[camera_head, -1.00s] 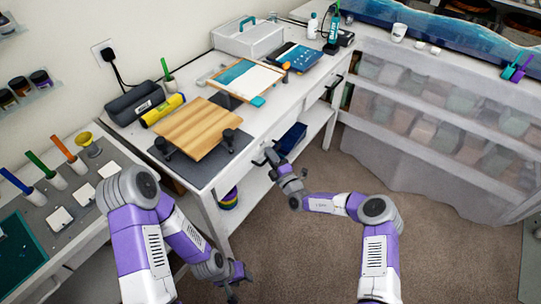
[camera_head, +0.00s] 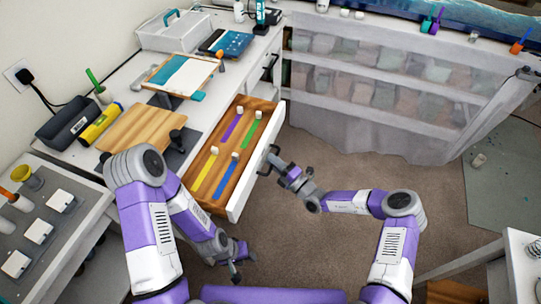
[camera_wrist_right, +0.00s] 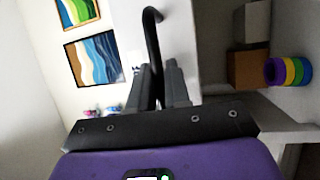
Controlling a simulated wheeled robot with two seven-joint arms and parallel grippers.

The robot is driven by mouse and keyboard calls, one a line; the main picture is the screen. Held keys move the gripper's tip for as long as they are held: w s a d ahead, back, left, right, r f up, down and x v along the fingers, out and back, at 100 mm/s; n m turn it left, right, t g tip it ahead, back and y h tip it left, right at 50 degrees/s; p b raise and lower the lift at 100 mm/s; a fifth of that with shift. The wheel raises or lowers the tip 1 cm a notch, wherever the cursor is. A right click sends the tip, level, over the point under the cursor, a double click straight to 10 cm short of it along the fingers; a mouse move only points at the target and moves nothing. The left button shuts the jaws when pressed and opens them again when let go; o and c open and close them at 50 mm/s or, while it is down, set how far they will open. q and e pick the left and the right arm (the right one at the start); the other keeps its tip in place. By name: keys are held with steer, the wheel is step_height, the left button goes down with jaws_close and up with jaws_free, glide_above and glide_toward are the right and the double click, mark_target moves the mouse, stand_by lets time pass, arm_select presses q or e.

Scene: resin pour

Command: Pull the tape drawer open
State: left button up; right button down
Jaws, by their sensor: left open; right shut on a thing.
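The tape drawer (camera_head: 278,134) is pulled out from the white workbench, with a white front and a wooden inside. Purple, green, yellow and blue tape strips lie in it, each with a small pale roll or block at its end. My right gripper (camera_head: 277,165) is at the drawer front, shut on the dark drawer handle (camera_head: 270,154). In the right wrist view the gripper fingers (camera_wrist_right: 160,80) close around the black handle (camera_wrist_right: 152,18) beside the white drawer front (camera_wrist_right: 183,30).
On the bench (camera_head: 122,88) are a wooden board (camera_head: 140,130), a framed panel (camera_head: 182,73) and a yellow roll (camera_head: 100,122). A side table (camera_head: 60,250) with white blocks stands left. A plastic-covered shelf (camera_head: 380,95) stands behind.

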steer(key=shift+s+d, duration=0.3)
steer(key=shift+d, duration=0.45)
steer(key=shift+s+d, duration=0.25)
steer(key=shift+d, duration=0.5)
steer(key=c, duration=1.4)
jaws_free()
steer(key=shift+c, duration=0.2)
steer(key=p+v, duration=0.1)
steer(key=v, duration=0.6)
steer(key=shift+s+d, duration=0.15)
steer(key=shift+d, duration=0.05)
